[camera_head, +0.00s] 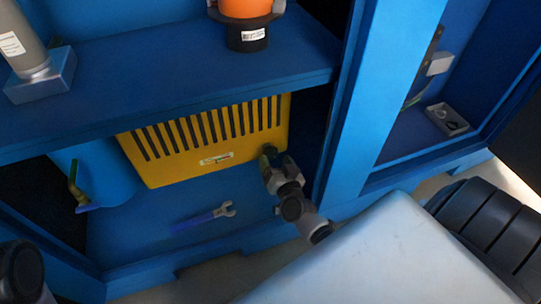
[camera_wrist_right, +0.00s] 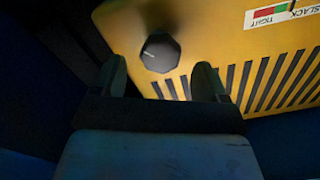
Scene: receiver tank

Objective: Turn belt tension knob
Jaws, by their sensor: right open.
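The belt tension knob (camera_wrist_right: 160,52) is a dark faceted knob with a white pointer line, on the yellow slotted guard (camera_wrist_right: 128,22). In the right wrist view, my right gripper (camera_wrist_right: 162,78) is open, with one finger on each side of the knob's lower part. I cannot tell whether the fingers touch it. A TIGHT/SLACK label (camera_wrist_right: 283,13) with red and green fields is beside the knob. In the head view, my right gripper (camera_head: 271,158) is at the right end of the yellow guard (camera_head: 170,172) and largely hides the knob. My left gripper is not visible.
A blue shelf (camera_head: 150,100) overhangs the guard, carrying an orange cylinder (camera_head: 245,8) and a grey cylinder (camera_head: 25,45). A blue-handled wrench (camera_head: 205,216) lies on the lower floor. A blue tank (camera_head: 100,175) stands left of the guard. A blue post (camera_head: 350,120) rises to the right.

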